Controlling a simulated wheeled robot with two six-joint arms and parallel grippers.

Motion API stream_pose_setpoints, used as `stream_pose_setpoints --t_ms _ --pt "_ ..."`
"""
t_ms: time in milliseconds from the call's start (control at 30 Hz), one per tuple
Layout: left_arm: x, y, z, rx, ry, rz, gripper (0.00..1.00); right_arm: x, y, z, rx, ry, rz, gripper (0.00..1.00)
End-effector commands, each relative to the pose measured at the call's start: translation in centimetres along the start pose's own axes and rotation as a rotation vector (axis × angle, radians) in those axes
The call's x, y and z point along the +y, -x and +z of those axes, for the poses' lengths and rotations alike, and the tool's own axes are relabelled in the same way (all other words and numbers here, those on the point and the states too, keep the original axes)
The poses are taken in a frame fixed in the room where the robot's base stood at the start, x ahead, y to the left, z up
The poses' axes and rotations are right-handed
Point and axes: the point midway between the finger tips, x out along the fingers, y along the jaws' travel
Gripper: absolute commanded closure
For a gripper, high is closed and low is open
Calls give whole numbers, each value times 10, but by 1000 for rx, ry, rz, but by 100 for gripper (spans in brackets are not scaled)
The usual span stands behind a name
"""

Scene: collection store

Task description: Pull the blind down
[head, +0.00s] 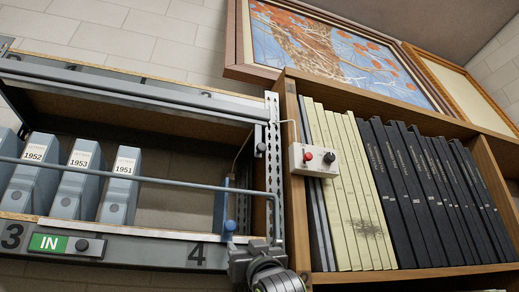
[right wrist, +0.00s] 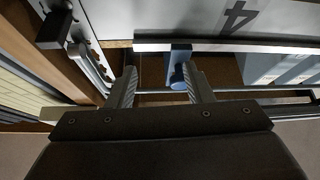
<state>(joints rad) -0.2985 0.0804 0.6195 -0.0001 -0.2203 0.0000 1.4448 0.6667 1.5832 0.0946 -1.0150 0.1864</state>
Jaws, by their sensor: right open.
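No lowered blind sheet shows in the head view. Grey bars (head: 130,88) run along the top of the open shelf bay, and I cannot tell whether a rolled blind is among them. A thin blue-grey rod (head: 130,178) crosses the front of the bay. A blue piece with a round knob (head: 229,226) is at the bay's lower right. My right gripper (head: 250,250) is at the bay's lower right corner, its fingers mostly hidden there. In the right wrist view it (right wrist: 162,78) is open, the blue piece (right wrist: 180,66) close to one finger; contact is unclear. My left gripper is out of view.
Blue box files (head: 73,190) stand in the bay. A perforated post (head: 273,160) and a switch box with red and black buttons (head: 314,160) are to its right. A wooden bookcase (head: 440,272) holds cream and black volumes. Framed pictures (head: 335,60) are above.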

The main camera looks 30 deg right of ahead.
Motion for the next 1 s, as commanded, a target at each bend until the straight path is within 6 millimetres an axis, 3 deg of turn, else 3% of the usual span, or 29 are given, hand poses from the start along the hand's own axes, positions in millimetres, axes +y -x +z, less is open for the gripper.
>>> stream_pose_setpoints --t_ms 33,100,200,300,400,567,1000 --pt "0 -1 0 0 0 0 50 11 2 -37 53 -16 14 53" --pt "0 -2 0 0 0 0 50 24 6 -79 116 -36 29 53" --pt "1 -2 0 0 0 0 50 42 15 -129 190 -62 48 53" --pt "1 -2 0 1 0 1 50 54 24 -163 241 -81 60 53" --pt "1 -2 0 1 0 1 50 61 29 -180 268 -92 67 53" --pt "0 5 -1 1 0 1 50 64 22 -189 274 -96 69 53" --pt "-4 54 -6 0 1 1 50 69 -43 -209 272 -95 69 53"
